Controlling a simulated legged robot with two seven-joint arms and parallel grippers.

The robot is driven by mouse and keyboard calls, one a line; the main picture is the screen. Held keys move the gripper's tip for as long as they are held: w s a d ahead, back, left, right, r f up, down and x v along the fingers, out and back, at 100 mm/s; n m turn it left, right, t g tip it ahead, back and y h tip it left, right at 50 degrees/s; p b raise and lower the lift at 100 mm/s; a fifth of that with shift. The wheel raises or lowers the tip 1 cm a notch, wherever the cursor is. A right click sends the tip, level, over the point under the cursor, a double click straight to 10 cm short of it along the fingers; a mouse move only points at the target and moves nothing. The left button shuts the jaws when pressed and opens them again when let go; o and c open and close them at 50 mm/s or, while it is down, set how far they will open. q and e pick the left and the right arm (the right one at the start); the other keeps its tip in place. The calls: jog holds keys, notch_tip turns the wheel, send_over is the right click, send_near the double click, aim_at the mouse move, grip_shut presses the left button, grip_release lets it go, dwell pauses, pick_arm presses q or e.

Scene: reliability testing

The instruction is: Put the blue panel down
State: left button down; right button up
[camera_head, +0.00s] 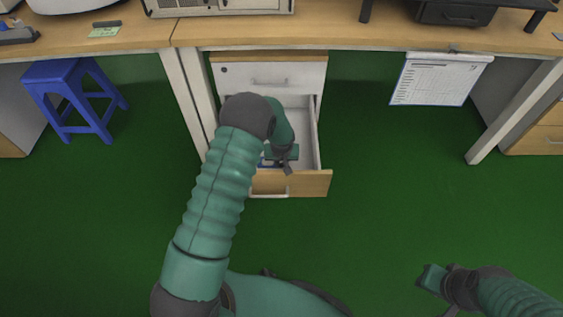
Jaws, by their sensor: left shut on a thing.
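My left arm reaches down into an open drawer (318,140) of the cabinet under the desk. My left gripper (280,165) is low inside the drawer, near its front panel, and is shut. A small bit of blue, seemingly the blue panel (265,162), shows at the gripper's left side. Most of it is hidden by my arm and gripper, so whether it touches the drawer bottom cannot be told. My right gripper (436,289) is low at the right, over the green floor and away from the drawer. Its jaw opening is unclear.
The desk top (330,38) runs above the drawer. A closed upper drawer (290,78) sits over the open one. A blue stool (68,78) stands at left. A paper sheet (438,78) hangs from the desk edge. The green floor (390,170) at right is clear.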

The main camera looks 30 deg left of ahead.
pick_arm(q)
jog(key=c, duration=1.4)
grip_release()
jog(key=shift+a+f, duration=0.1)
jog(key=p+v, duration=0.6)
jog(key=v, duration=0.6)
jog(key=s+d+r+m, duration=0.2)
jog(key=s+d+r, duration=0.2)
jog(key=s, duration=0.2)
jog(key=s+d+r+m+h, duration=0.1)
jog(key=s+d+r+m, duration=0.1)
jog(key=s, duration=0.5)
jog(key=s+d+r+m, duration=0.2)
jog(key=s+d+r, duration=0.3)
jog(key=s+r, duration=0.1)
jog(key=shift+s+d+r+h, duration=0.35)
jog(key=shift+s+h, duration=0.05)
